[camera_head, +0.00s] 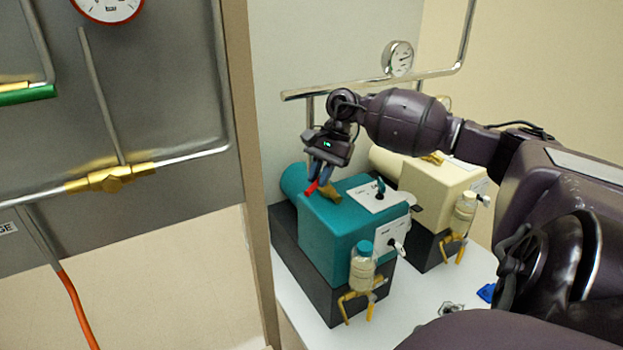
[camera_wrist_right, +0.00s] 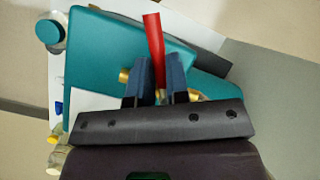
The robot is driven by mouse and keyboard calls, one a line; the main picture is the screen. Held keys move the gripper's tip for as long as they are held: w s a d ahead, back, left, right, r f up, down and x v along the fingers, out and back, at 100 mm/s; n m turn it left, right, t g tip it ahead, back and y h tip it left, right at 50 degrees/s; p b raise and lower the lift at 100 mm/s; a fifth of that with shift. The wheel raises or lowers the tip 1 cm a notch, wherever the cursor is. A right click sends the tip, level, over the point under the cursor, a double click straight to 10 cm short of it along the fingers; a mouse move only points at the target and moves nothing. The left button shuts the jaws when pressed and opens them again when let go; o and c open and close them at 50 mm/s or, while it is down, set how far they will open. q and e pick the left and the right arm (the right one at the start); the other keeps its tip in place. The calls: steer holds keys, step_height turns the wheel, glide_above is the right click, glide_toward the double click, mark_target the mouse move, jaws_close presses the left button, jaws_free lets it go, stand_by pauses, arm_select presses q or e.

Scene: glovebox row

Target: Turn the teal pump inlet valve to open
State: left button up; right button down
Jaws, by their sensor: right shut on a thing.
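The teal pump (camera_head: 340,225) stands on a dark base on the white bench, and it also shows in the right wrist view (camera_wrist_right: 110,50). Its inlet valve has a red lever handle (camera_head: 311,188) on a brass fitting at the pump's top left. My right gripper (camera_head: 319,175) reaches down over the valve from the right. In the right wrist view its blue fingers are shut on the red handle (camera_wrist_right: 153,40), which sticks out beyond them. Brass parts (camera_wrist_right: 124,75) show beside the fingers. The handle's base is partly hidden by the gripper. My left gripper is not in view.
A cream pump (camera_head: 437,183) stands close to the right of the teal one. A capped bottle (camera_head: 362,268) is clamped at the teal pump's front. A metal pipe (camera_head: 330,90) and gauge (camera_head: 398,58) are behind. A wall panel edge (camera_head: 245,150) stands left.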

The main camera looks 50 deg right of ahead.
steer(key=n, duration=0.1)
steer(key=n+g+b, duration=0.1)
steer(key=s+n, duration=0.1)
steer(key=shift+d+f+g, duration=0.15)
steer(key=shift+d+g, duration=0.15)
steer(key=shift+s+d+n+g+b, duration=0.15)
steer(key=shift+n+b, duration=0.15)
steer(key=shift+n, duration=0.3)
steer(key=shift+s+d+n+g+b, duration=0.15)
steer(key=shift+n+b, duration=0.1)
steer(key=shift+n, duration=0.35)
steer(key=shift+r, duration=0.2)
steer(key=c, duration=1.1)
jaws_free()
